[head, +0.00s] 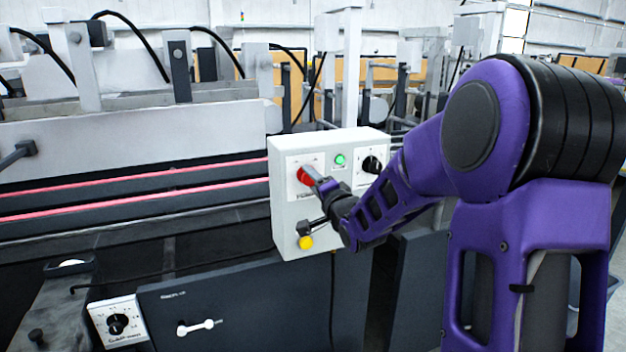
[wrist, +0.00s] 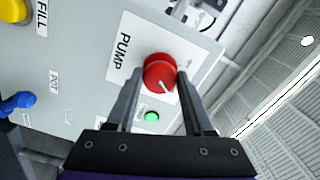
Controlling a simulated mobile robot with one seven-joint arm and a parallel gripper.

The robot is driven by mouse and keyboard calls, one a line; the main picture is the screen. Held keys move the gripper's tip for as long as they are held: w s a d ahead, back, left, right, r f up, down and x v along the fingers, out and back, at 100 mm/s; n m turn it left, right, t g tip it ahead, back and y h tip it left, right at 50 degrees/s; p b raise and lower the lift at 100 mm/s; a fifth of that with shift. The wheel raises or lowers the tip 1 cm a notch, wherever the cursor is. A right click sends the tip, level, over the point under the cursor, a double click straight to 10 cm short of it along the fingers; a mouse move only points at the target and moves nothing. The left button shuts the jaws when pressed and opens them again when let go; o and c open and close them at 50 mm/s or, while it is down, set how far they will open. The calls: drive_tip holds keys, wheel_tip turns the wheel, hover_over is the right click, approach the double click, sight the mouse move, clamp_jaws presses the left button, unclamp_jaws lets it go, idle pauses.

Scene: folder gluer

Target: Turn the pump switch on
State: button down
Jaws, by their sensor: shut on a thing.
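The pump switch is a round red knob (head: 303,177) on the front of a pale grey control box (head: 286,215) in the head view. In the wrist view the red knob (wrist: 158,70) sits beside the label PUMP, with a small pale mark on its face. My gripper (head: 314,180) reaches the knob from the right in the head view. In the wrist view my gripper (wrist: 159,82) has one finger on each side of the knob, shut on it. The fingers hide part of the knob's plate. A green lamp (head: 340,160) is lit next to it, also in the wrist view (wrist: 152,117).
A black dial (head: 372,165) is right of the lamp. A yellow knob (head: 306,242) is below, near my wrist; it shows by the label FILL in the wrist view (wrist: 12,10). A lower dial plate (head: 117,322) and dark machine panels stand below the box.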

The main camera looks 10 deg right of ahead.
drive_tip(key=shift+r, duration=0.1)
drive_tip(key=shift+c, duration=1.5)
unclamp_jaws()
drive_tip(key=shift+s, duration=0.1)
